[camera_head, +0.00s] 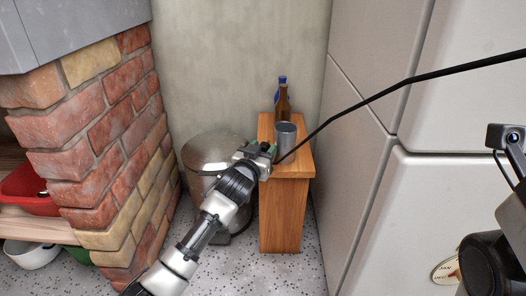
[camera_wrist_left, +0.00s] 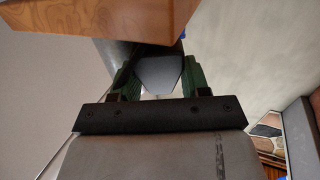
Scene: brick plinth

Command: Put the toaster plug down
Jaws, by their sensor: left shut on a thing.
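My left gripper (camera_head: 268,153) is at the near left edge of a small wooden cabinet's top (camera_head: 294,167). In the left wrist view its green-padded fingers (camera_wrist_left: 155,78) are closed on the sides of a dark grey toaster plug (camera_wrist_left: 159,70). In the head view the plug is mostly hidden by the gripper. A black cable (camera_head: 370,99) runs from the gripper up to the right and out of the picture. I cannot tell whether the plug touches the cabinet. My right gripper is not in view; part of my right arm shows at the right edge.
A grey metal cup (camera_head: 286,136) and a brown bottle (camera_head: 283,100) stand on the cabinet top close to the gripper. A metal bin (camera_head: 214,150) is left of the cabinet. A brick plinth (camera_head: 90,140) is on the left, tall pale panels (camera_head: 370,180) on the right.

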